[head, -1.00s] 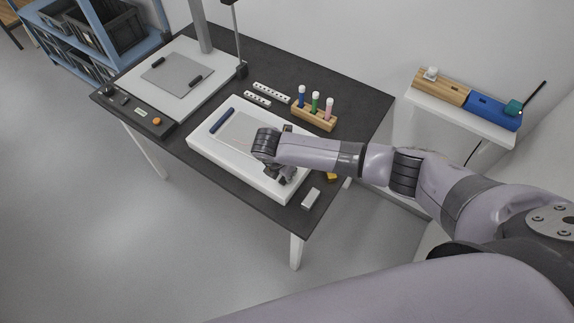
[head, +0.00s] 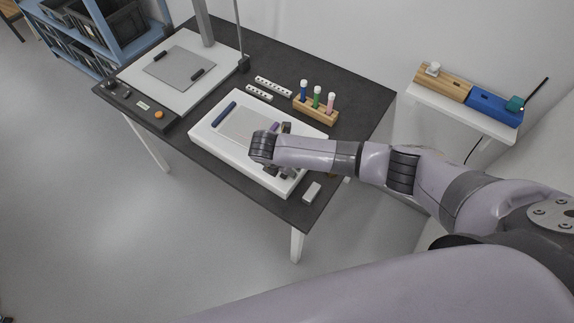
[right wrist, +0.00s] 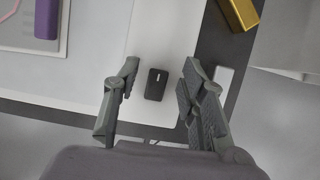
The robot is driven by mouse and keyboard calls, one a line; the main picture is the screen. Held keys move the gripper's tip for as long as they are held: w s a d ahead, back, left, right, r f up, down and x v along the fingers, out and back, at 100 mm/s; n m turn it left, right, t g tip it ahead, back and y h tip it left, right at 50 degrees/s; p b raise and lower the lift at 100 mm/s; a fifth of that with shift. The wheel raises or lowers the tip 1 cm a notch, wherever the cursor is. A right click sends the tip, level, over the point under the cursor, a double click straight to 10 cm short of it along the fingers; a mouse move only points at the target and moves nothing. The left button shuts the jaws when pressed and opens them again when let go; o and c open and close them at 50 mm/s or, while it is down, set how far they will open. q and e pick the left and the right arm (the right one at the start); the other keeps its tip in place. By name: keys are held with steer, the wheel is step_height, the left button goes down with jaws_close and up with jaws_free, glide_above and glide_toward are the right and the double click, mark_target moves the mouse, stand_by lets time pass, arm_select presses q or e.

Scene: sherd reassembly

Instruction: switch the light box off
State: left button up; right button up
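The light box is a white slab (head: 205,137) with a grey panel (head: 236,124) on the dark table. Whether it is lit I cannot tell. In the right wrist view, a small black rocker-like switch (right wrist: 157,85) sits on the box's white margin (right wrist: 165,35). My right gripper (head: 283,170) is over the right part of the box, with its fingers partly hidden behind the arm. In the right wrist view my right gripper (right wrist: 158,66) is open and empty, its fingers appearing either side of the switch. Contact cannot be seen. My left gripper is out of view.
A grey-white block (head: 312,192) lies right of the box, near the table edge. A yellow block (right wrist: 239,13) shows in the wrist view. A wooden rack (head: 318,110) with coloured vials stands behind. A stand with a white base (head: 150,90) is at left.

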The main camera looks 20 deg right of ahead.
steer(key=shift+a+r, duration=0.1)
steer(key=shift+r, duration=0.1)
steer(key=v, duration=1.1)
steer(key=shift+r, duration=0.3)
steer(key=shift+s+a, duration=0.1)
steer(key=shift+s, duration=0.1)
